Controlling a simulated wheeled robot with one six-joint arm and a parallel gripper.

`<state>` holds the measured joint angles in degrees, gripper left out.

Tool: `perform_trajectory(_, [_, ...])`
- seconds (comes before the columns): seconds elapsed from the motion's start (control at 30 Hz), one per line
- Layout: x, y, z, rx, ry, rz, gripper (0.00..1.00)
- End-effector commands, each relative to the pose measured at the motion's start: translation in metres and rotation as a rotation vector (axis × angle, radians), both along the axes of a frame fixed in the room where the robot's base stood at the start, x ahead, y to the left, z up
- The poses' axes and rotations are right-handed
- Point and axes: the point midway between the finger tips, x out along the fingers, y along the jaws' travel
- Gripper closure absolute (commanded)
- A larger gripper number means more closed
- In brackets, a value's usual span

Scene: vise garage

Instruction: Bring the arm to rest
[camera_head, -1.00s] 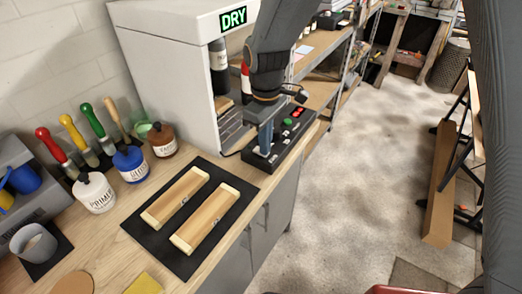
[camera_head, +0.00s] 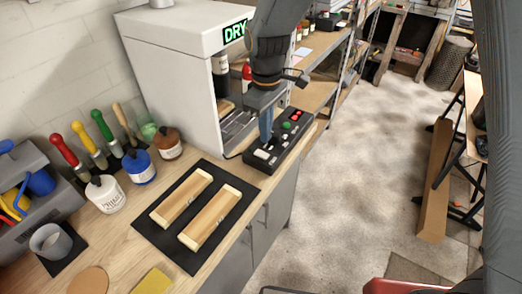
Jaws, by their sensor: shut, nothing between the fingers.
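My arm hangs down from the top of the picture. My gripper (camera_head: 266,138) points down over the black control box (camera_head: 283,140), which has red and green buttons, at the right edge of the bench. The fingers are shut with nothing between them. Their tips are at or just above the box's left part; I cannot tell whether they touch it.
A white cabinet (camera_head: 168,75) with a green DRY sign stands behind the gripper. Two wooden blocks (camera_head: 212,217) lie on a black mat (camera_head: 183,252). Jars and coloured-handled brushes stand at the left.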

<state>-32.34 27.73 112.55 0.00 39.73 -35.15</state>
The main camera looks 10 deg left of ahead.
Motion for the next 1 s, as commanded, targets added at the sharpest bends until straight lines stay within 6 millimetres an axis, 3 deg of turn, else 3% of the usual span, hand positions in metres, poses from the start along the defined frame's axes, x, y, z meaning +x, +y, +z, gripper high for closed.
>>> perform_trajectory(0.13, [0.000, 0.000, 0.009, 0.000, 0.000, 0.000, 1.00])
perform_trajectory(0.57, [0.000, 0.000, 0.008, 0.000, 0.000, -0.001, 1.00])
perform_trajectory(0.67, [0.001, -0.012, 0.007, 0.002, -0.003, -0.036, 1.00])
perform_trajectory(0.77, [0.003, -0.046, 0.005, 0.009, -0.013, -0.151, 1.00])
perform_trajectory(0.87, [-0.001, -0.101, 0.001, 0.021, -0.031, -0.345, 1.00])
perform_trajectory(1.0, [-0.024, -0.182, -0.009, 0.040, -0.061, -0.661, 1.00])
